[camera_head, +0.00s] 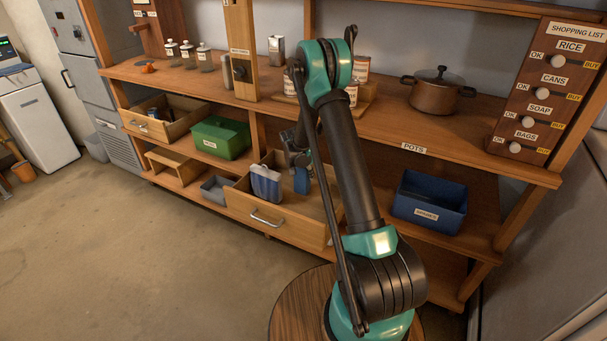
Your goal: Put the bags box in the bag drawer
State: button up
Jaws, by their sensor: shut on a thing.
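A drawer (272,212) with a metal handle stands pulled out under the counter, left of my arm. A small blue box (301,182) is upright in it, directly below my gripper (298,160). My gripper points down into the drawer and is shut on this box. A second blue box with pale sides (266,186) stands just to its left in the drawer. No lettering can be read on either box, so I cannot tell by label which is the bags box. My arm hides the drawer's right part and some of the gripper.
Another open drawer (150,130), a green bin (220,137) and a grey tray (216,190) are to the left. A blue bin (429,200) is on the right shelf. A pot (437,92) and cans (361,68) stand on the counter.

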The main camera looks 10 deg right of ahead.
jog(key=o, duration=1.4)
jog(key=shift+f, duration=0.1)
jog(key=shift+o, duration=0.2)
jog(key=v, duration=1.2)
jog(key=s+d+r+n+y, duration=0.1)
jog(key=s+d+r+n, duration=0.1)
jog(key=s+r, duration=0.45)
jog(key=s+d+r+n, duration=0.1)
jog(key=s+d+r, duration=0.2)
jog(key=s, duration=0.7)
jog(key=s+d+f+n+y, duration=0.1)
jog(key=s+n, duration=0.3)
jog(key=s, duration=1.8)
jog(key=shift+d+f+y, duration=0.2)
jog(key=shift+f+y, duration=0.2)
jog(key=shift+f, duration=0.05)
